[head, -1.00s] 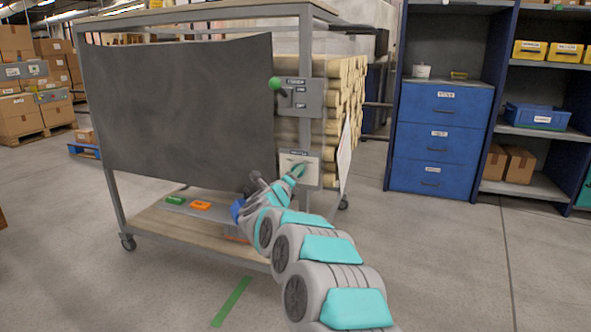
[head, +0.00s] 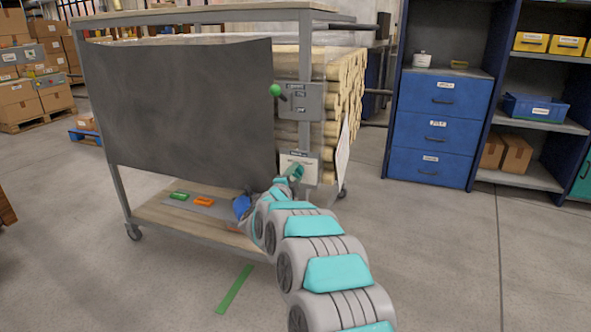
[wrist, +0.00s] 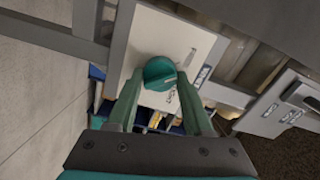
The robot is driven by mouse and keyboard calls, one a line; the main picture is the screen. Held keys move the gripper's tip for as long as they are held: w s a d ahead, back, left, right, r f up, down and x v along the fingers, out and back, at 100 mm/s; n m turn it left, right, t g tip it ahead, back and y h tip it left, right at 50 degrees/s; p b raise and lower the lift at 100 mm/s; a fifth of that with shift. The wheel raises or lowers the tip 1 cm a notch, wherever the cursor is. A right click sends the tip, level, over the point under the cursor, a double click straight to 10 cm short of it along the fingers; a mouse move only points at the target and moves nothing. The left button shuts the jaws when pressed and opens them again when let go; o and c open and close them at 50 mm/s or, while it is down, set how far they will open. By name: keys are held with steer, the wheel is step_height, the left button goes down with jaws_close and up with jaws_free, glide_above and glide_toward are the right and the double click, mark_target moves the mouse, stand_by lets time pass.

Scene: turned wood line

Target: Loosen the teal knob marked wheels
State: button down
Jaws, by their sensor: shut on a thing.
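The teal knob (wrist: 159,73) is a round dial with a pale mark, mounted on a white plate (wrist: 187,38) on the cart's frame. The plate also shows in the head view (head: 313,170), low on the cart's right post; the lettering is too small to read. My gripper (wrist: 160,88) is shut on the knob, one finger on each side of it.
Above the plate sits a grey switch box (head: 301,101) with a green-tipped lever (head: 275,90). The cart's lower shelf (head: 160,213) holds a green block (head: 179,196) and an orange block (head: 203,201). Blue drawers (head: 435,130) stand to the right, with open floor between.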

steer(key=shift+n+p, duration=0.4)
steer(key=shift+n, duration=0.2)
steer(key=shift+c, duration=1.5)
jaws_free()
steer(key=shift+s, duration=0.1)
steer(key=b+v, duration=0.1)
steer(key=v, duration=0.6)
steer(key=shift+s+a, duration=0.15)
steer(key=shift+s, duration=0.15)
